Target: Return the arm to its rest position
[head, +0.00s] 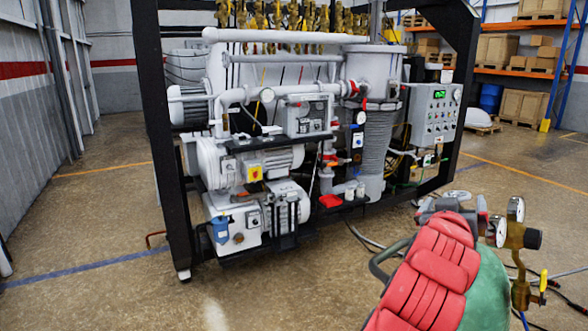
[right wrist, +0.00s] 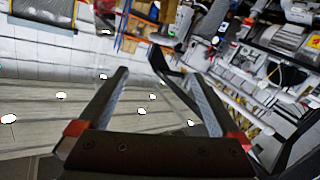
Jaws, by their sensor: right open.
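My right gripper (right wrist: 155,74) shows in the right wrist view, with its two dark fingers spread wide apart and nothing visible between them. The wrist view is tilted, with shelving behind the fingers and machinery to the right. Neither gripper and neither arm shows in the head view. The vacuum furnace machine stands in the middle of the head view inside a black frame (head: 165,130). It has grey pipes, pumps (head: 245,160) and a control box (head: 434,115) with a lit green display.
A green cylinder (head: 488,285) with a red cover (head: 430,270) and gauges stands close at the lower right. Hoses and cables lie on the floor near it. Shelves with boxes (head: 497,48) stand at the back right. The floor at left and front is open.

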